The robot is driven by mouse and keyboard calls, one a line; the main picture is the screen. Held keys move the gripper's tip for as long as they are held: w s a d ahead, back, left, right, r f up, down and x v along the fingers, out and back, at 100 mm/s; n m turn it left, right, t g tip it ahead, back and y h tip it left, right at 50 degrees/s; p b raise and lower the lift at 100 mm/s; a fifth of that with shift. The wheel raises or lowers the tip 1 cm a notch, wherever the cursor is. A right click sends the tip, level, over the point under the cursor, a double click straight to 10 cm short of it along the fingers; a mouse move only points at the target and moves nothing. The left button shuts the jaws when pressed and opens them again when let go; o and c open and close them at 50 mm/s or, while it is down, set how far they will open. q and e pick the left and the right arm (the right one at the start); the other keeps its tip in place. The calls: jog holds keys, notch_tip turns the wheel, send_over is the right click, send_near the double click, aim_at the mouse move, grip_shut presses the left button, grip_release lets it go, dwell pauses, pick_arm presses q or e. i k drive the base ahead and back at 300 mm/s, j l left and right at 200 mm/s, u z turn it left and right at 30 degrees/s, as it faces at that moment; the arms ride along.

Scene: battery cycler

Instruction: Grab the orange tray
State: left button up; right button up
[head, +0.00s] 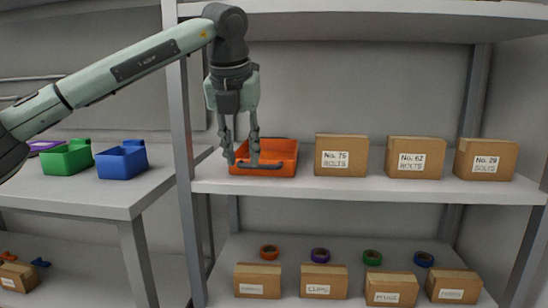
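The orange tray (284,158) stands on the middle shelf, at its left end. A dark grey handle bar runs along the tray's front side. My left gripper (242,158) points down from above at the tray's left part. Its two fingers are spread apart, with the tips around the level of the tray's rim, close to the handle. I cannot tell if they touch the tray. Nothing shows held between them. The fingers hide part of the tray's left side. My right gripper is not in view.
Cardboard boxes of bolts (340,156) stand right of the tray. A grey shelf post (182,130) is close on the left. A blue bin (122,162) and a green bin (66,158) sit on the left table. Tape rolls (320,255) and several boxes are on the shelf below.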

aim_at(279, 156)
jog(key=i+l, duration=0.25)
jog(key=i, duration=0.15)
jog(key=i+l, duration=0.3)
jog(key=i, duration=0.05)
